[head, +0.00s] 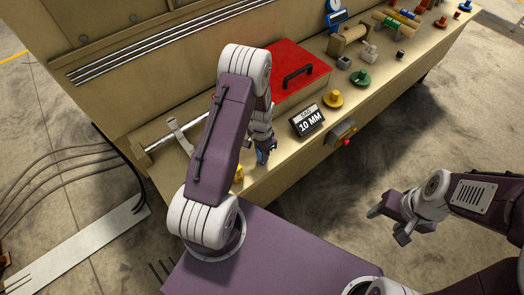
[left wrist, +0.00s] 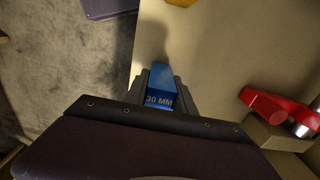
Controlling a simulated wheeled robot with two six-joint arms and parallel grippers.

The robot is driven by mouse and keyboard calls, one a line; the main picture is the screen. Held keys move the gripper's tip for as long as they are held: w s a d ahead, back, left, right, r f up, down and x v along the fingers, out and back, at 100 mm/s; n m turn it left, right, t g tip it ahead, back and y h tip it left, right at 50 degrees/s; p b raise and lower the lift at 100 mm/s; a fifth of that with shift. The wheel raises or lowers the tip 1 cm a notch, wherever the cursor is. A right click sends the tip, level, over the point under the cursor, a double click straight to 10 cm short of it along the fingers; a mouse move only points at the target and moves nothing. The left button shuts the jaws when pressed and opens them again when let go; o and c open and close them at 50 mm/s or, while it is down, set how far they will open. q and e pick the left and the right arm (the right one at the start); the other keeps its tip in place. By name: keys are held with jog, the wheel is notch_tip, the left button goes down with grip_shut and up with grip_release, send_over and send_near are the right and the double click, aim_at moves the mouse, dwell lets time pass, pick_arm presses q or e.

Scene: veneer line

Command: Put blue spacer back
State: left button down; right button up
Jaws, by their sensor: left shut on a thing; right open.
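My left gripper (head: 264,150) is shut on the blue spacer (head: 261,158) near the front edge of the bench. In the left wrist view the blue spacer (left wrist: 161,80) sits between the two grey fingers and is marked "30 MM". In the head view my left arm and gripper hide much of it. I cannot tell whether it touches the bench top. My right gripper (head: 392,216) is open and empty, off the bench over the floor at the right.
On the tan bench (head: 280,178), a yellow piece (head: 239,174) is close to my left gripper. A "GAP 10 MM" display (head: 307,120), red lidded box (head: 290,62), yellow knobbed piece (head: 333,98) and green one (head: 360,79) stand rightward. A red lever (left wrist: 275,105) shows in the wrist view.

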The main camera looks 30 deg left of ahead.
pick_arm(q)
jog(key=shift+w+a+f, duration=0.1)
jog(key=shift+w, duration=0.05)
jog(key=shift+f, duration=0.1)
jog(key=c, duration=1)
grip_release()
jog(key=shift+c, duration=0.2)
